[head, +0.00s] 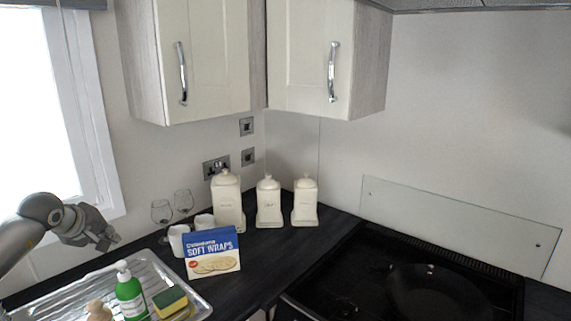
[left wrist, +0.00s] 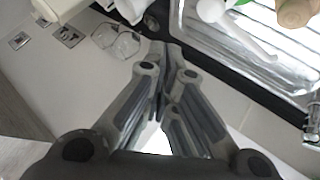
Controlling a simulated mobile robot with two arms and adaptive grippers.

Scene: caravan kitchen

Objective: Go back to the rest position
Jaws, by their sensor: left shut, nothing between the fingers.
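My left gripper (head: 108,240) is at the left of the head view, raised beside the window and above the back edge of the draining board. It is shut and empty. In the left wrist view its fingers (left wrist: 163,60) come together with nothing between them. My right gripper does not show in either view.
The steel draining board (head: 85,290) holds a green bottle (head: 131,297) and a sponge (head: 171,302). Two glasses (head: 183,201), a soft wraps box (head: 212,253) and white canisters (head: 268,203) stand on the counter. Cupboards (head: 205,55) hang above. A pan (head: 435,292) is on the hob.

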